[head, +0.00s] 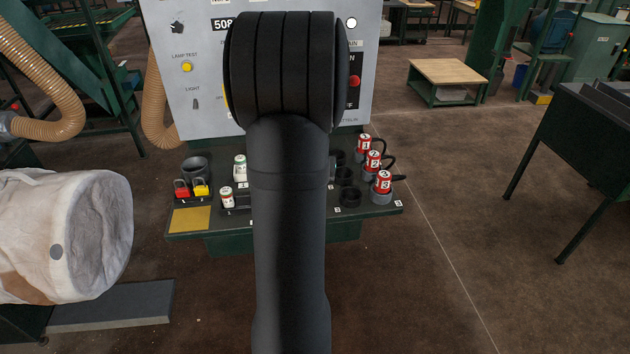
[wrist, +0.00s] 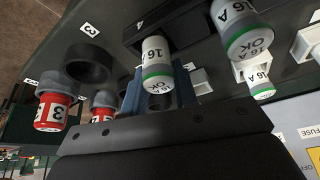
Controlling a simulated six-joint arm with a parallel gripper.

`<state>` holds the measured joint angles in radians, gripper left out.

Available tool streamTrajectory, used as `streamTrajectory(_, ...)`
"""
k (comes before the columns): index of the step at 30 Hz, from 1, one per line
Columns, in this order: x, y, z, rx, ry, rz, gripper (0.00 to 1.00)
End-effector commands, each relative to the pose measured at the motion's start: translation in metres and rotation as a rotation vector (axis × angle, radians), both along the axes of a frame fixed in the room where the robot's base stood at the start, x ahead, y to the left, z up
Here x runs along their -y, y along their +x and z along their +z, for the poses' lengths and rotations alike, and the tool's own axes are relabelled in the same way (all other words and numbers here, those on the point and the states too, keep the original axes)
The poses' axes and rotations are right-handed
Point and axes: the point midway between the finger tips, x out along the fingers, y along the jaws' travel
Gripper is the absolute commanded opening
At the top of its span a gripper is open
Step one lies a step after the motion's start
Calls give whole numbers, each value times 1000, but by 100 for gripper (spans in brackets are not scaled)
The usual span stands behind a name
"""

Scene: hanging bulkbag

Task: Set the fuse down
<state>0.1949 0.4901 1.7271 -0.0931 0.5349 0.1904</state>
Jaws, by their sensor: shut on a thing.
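A white fuse with a green band, marked 16 A and OK (wrist: 155,65), is between the blue-grey fingers of my gripper (wrist: 160,92) in the wrist view. The gripper is shut on it. Its far end is close to a dark block on the shelf; I cannot tell whether they touch. Two similar fuses, a larger-looking one (wrist: 240,30) and a smaller-looking one (wrist: 260,83), are to its right. In the head view, white fuses stand on the shelf, one behind (head: 240,168) and one in front (head: 226,198). My arm hides the gripper and held fuse there.
The green shelf (head: 215,226) lies below a grey panel (head: 190,90). Red numbered plugs (head: 383,183) with cables and black cups (head: 350,196) are at its right. Red (head: 182,189) and yellow (head: 201,188) padlocks are at its left. A pale bulk bag (head: 60,235) is farther left.

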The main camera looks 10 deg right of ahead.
Motion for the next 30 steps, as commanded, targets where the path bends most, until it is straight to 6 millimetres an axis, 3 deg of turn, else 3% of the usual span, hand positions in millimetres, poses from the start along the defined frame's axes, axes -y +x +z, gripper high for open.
streamTrajectory(3,0,0,-3,-1,0,0,3)
streamTrajectory(4,0,0,-3,-1,0,0,30)
streamTrajectory(7,0,0,-3,0,0,0,48)
streamTrajectory(20,-1,-2,7,1,0,0,48)
streamTrajectory(30,-8,-24,63,4,0,0,48)
